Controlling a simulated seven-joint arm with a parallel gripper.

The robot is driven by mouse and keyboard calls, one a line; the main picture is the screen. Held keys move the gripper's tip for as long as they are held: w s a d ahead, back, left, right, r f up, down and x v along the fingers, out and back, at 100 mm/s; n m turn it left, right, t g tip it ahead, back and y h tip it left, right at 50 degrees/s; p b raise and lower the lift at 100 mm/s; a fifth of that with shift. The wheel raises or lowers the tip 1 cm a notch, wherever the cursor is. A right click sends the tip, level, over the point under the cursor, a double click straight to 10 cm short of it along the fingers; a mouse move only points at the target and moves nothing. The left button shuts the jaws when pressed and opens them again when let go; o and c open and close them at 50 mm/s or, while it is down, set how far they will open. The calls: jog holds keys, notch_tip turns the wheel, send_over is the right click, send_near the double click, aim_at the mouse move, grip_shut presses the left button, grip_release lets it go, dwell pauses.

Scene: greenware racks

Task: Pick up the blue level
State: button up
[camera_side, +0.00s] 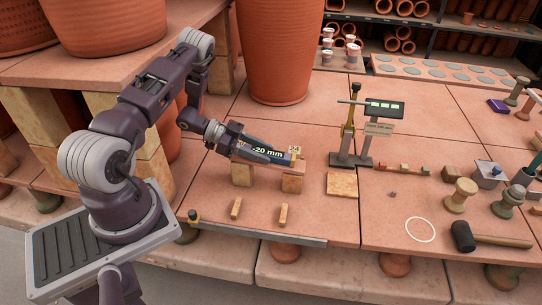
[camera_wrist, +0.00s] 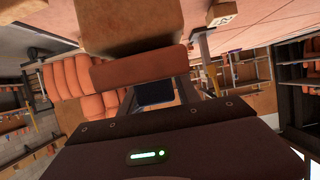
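A dark blue bar marked "-20 mm" (camera_side: 275,154), which looks like the blue level, lies slantwise over a clay-coloured slab on two blocks in the side view. My gripper (camera_side: 236,139) is at its left end. The wrist view shows a dark bluish face (camera_wrist: 155,93) in the gap between the fingers of my gripper (camera_wrist: 156,98); I cannot tell for sure that it is the level. Whether the fingers press on it is hidden. The supporting blocks (camera_side: 242,174) stand on the tiled bench.
A small block marked 24 (camera_side: 294,151) is at the bar's right end. A gauge stand (camera_side: 351,130) rises to the right. Two small wooden pieces (camera_side: 283,214) lie in front. A large pot (camera_side: 279,50) stands behind. A mallet (camera_side: 465,237) and turned pieces are at the right.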

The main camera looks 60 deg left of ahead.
grip_shut()
jog(key=shift+r, duration=0.1)
